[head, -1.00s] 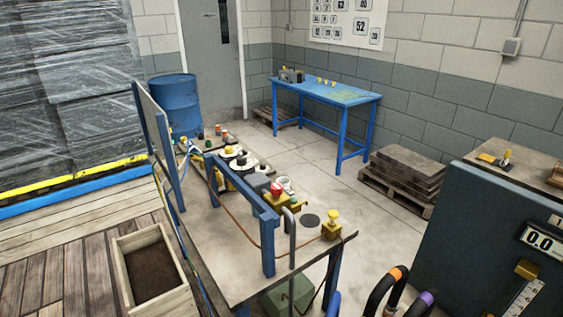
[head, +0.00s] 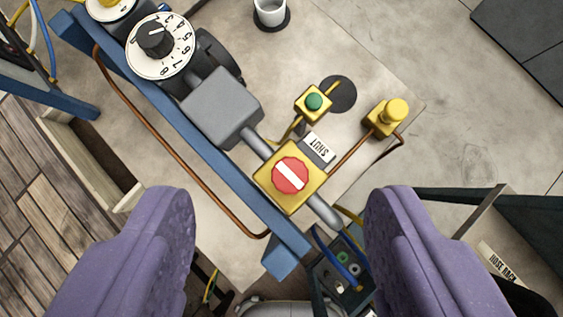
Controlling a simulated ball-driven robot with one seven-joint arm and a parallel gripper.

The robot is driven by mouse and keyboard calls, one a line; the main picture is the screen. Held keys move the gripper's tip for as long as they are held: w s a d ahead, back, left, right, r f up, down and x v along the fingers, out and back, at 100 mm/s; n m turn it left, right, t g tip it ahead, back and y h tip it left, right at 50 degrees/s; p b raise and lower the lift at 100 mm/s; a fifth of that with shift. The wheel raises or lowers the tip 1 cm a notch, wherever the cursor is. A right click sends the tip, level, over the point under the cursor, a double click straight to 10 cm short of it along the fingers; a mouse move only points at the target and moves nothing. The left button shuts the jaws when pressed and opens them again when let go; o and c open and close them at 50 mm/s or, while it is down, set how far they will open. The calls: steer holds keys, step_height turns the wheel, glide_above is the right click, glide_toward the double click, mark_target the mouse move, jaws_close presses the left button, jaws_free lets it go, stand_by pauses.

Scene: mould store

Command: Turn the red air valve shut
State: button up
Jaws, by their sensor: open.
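The red air valve (head: 290,175) is a round red knob with a white bar across it, set on a yellow square body in line with a grey pipe. It shows near the middle of the head view, and its bar slants down to the right. My gripper (head: 281,215) is open, with its two purple fingers wide apart at the lower left and lower right. The valve appears between and beyond the fingertips, and nothing is between the fingers. I see no contact with the valve.
A blue rail (head: 185,145) runs along the valve's left side. A grey block (head: 222,107) and a numbered dial (head: 160,46) lie up-left. Copper pipe runs near the valve.

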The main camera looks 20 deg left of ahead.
mark_target(290, 176)
steer(key=w+f+g+p, duration=0.1)
steer(key=f+p, duration=0.1)
steer(key=f, duration=0.3)
steer(key=w+f+g+p, duration=0.1)
steer(key=f+p, duration=0.2)
steer(key=f, duration=0.3)
steer(key=f+p, duration=0.2)
steer(key=f, duration=0.3)
steer(key=shift+w+d+f+g, duration=0.1)
steer(key=shift+w+f+g, duration=0.15)
steer(key=shift+w+g, duration=0.15)
steer(key=shift+c, duration=0.3)
steer(key=c, duration=1)
steer(key=shift+o, duration=0.2)
